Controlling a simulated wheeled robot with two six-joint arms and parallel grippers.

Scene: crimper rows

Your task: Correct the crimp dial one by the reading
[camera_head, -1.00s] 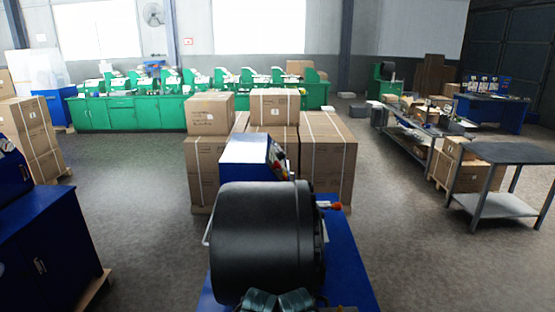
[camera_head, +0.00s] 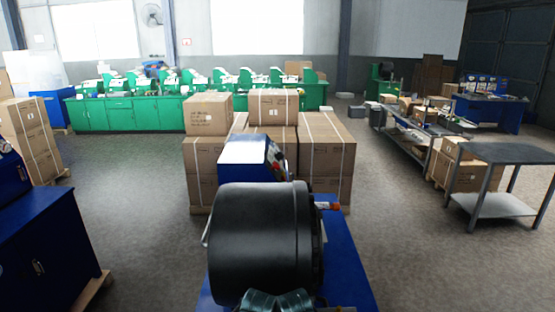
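A crimping machine with a large black drum (camera_head: 262,243) stands directly in front of me on a blue base (camera_head: 350,268). Behind the drum is its blue control box (camera_head: 250,158) with a light top and a panel facing right. Small red and dark parts show on the panel, but no dial or reading can be made out. A red-tipped part (camera_head: 335,206) sits at the right of the drum. Dark rounded parts at the bottom edge, in front of the drum, may belong to my arms. I see no gripper fingers.
Strapped cartons (camera_head: 325,155) are stacked behind the machine. A blue cabinet (camera_head: 45,250) stands at the left. A metal table (camera_head: 500,155) stands at the right. Green benches (camera_head: 150,112) line the back. Open floor lies on both sides of the machine.

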